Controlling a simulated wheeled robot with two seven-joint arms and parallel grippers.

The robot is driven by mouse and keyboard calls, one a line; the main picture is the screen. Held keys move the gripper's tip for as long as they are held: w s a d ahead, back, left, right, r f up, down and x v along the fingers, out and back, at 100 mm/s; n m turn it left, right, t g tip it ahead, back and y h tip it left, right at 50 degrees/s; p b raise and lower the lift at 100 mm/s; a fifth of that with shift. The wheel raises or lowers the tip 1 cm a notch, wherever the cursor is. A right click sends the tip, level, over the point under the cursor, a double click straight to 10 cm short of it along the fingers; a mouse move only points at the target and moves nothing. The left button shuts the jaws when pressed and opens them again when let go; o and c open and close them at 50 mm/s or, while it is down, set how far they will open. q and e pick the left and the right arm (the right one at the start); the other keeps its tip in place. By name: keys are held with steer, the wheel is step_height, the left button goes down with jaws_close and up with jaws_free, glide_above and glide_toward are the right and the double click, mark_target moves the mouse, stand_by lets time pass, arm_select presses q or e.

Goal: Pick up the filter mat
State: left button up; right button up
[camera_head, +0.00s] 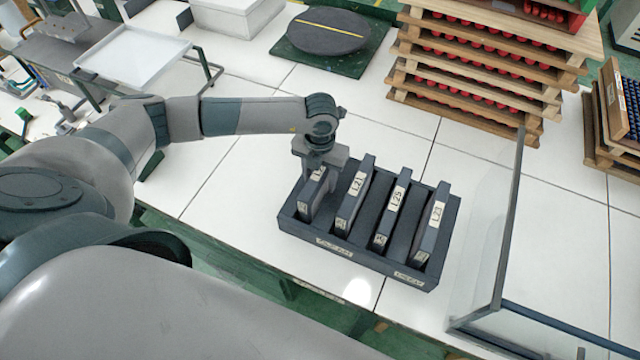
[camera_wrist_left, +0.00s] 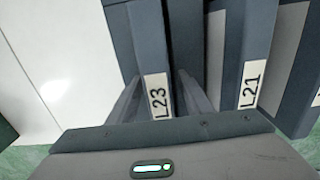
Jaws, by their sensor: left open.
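Several dark, flat filter mats with white labels stand upright in the slots of a dark rack (camera_head: 335,246). My left gripper (camera_head: 318,168) is above the leftmost mat (camera_head: 313,200), pointing down at its upper end. In the left wrist view this mat (camera_wrist_left: 150,45), labelled L23, lies between my two open fingers (camera_wrist_left: 160,95). A gap seems to show beside the right finger; whether either finger touches the mat I cannot tell. The neighbouring mat (camera_head: 353,196), labelled L21, also shows in the left wrist view (camera_wrist_left: 253,50). My right gripper is not in view.
More mats (camera_head: 391,212) stand to the right in the rack. A transparent panel (camera_head: 508,215) rises right of the rack. Stacked wooden trays (camera_head: 480,70) with red items and a dark disc (camera_head: 328,32) are behind. White table is clear left of the rack.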

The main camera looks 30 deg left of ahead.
arm_select(q)
steer(key=c, duration=1)
steer(key=shift+r, duration=0.15)
steer(key=shift+r+b, duration=0.3)
step_height(320, 180, up, 8)
steer(key=b, duration=0.3)
steer(key=shift+w+r+b, duration=0.1)
steer(key=shift+b, duration=0.2)
steer(key=shift+r, duration=0.5)
